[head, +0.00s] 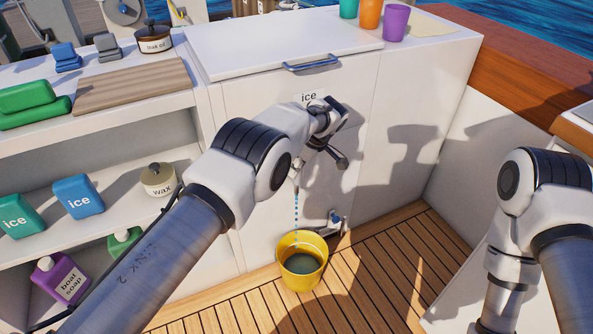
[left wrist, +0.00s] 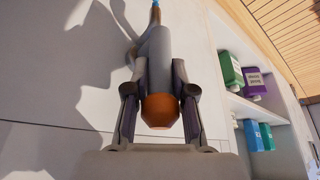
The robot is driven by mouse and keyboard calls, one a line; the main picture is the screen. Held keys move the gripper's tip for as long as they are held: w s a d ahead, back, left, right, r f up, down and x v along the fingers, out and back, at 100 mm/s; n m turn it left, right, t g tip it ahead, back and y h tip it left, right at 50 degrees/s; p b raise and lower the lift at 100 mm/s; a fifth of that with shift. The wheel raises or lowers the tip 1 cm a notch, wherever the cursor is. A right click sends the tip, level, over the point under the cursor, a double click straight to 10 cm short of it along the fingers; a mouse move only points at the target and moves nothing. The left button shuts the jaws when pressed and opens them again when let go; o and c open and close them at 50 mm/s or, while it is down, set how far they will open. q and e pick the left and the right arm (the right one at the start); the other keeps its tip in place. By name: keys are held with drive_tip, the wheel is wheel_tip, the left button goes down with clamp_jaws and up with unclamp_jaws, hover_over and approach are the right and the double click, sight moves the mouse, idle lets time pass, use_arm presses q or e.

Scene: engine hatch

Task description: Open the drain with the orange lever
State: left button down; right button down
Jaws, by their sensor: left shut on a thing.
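In the left wrist view, the fingers of my left gripper (left wrist: 158,88) are shut on a grey rod with an orange rounded end (left wrist: 160,110), which appears to be the drain's lever. In the head view, my left gripper (head: 328,152) is at the front of the white ice chest (head: 250,105), below the "ice" label. My own arm hides the orange lever there. A dotted blue stream (head: 296,215) runs down from beside the gripper to a yellow bucket (head: 287,264) on the deck. The bucket holds dark liquid. My right gripper is out of view.
Cups (head: 396,23) stand on the chest top. A small fitting (head: 335,221) sits low behind the bucket. The deck at right is clear.

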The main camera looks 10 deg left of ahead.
use_arm(q)
drive_tip(key=shift+d+r, duration=0.3)
drive_tip(key=shift+d, duration=0.05)
drive_tip(key=c, duration=1)
unclamp_jaws()
drive_tip(key=shift+d, duration=0.1)
drive_tip(key=shift+d+r, duration=0.2)
drive_tip(key=shift+d, duration=0.1)
drive_tip(key=shift+a+f, duration=0.1)
drive_tip(key=shift+a, duration=0.1)
drive_tip(key=shift+r, duration=0.3)
drive_tip(key=v, duration=1.1)
drive_tip(key=shift+s+d+r, duration=0.2)
drive_tip(key=shift+d+r, duration=0.05)
drive_tip(key=shift+d, duration=0.05)
